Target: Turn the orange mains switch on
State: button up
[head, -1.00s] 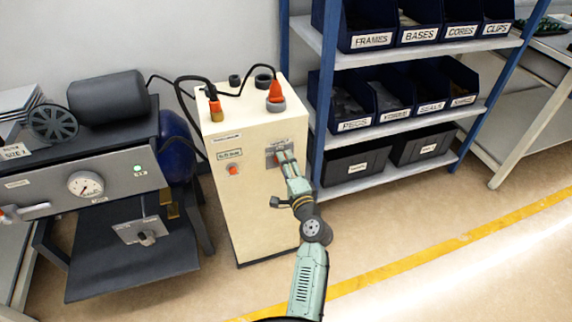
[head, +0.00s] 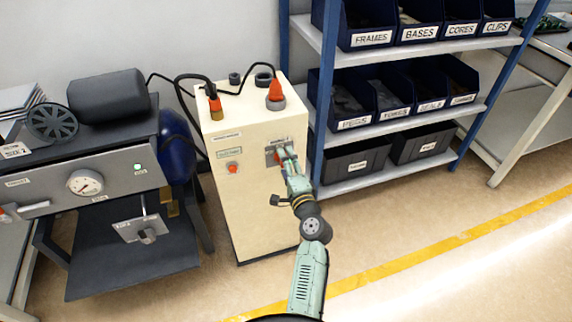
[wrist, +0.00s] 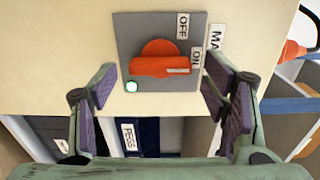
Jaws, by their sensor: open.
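The orange mains switch (wrist: 160,66) is a rotary handle on a grey plate (wrist: 130,40) with OFF and ON labels. Its bar lies across the wrist view, and the white mark at its right end points by the ON label (wrist: 196,58). In the head view my gripper (head: 285,153) is at the front of the cream cabinet (head: 225,180), partly hiding the switch.
A red button (head: 233,168) sits left of the switch on the cabinet. A shelf rack with labelled bins (head: 365,123) stands close on the right. The floor in front is clear.

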jog(key=v, duration=0.7)
jog(key=shift+s, duration=0.25)
jog(key=shift+d, duration=0.1)
